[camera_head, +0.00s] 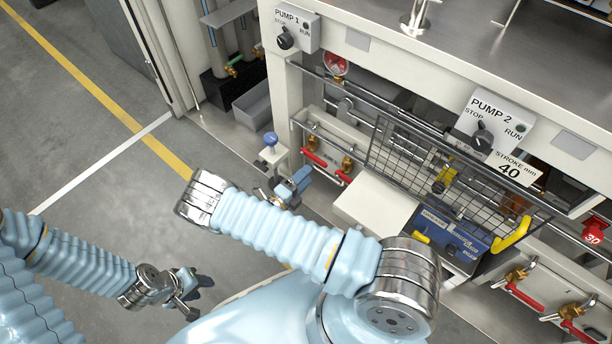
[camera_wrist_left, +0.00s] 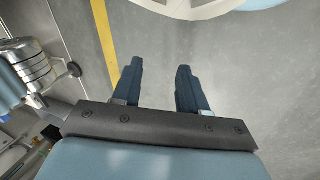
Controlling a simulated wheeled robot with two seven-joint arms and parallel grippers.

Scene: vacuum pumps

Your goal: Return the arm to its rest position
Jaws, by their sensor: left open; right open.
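My left gripper (camera_head: 192,292) is at the lower left in the head view, over the grey floor and clear of everything around it. In the left wrist view its two dark blue fingers (camera_wrist_left: 158,82) stand apart with only floor between them, so it is open and empty. My right gripper (camera_head: 296,187) is beyond the bent right arm, in front of the pump bench and close to a blue-topped knob (camera_head: 270,139) and a red-handled valve (camera_head: 327,168). It is open; its fingers are small, and no held thing shows.
The pump bench fills the right side, with PUMP 1 panel (camera_head: 297,27), PUMP 2 panel (camera_head: 491,121), a wire mesh guard (camera_head: 405,170) and a blue box (camera_head: 447,238). Several red-handled valves stick out along its front. The floor (camera_head: 110,215) at left is free, with a yellow line (camera_head: 95,88).

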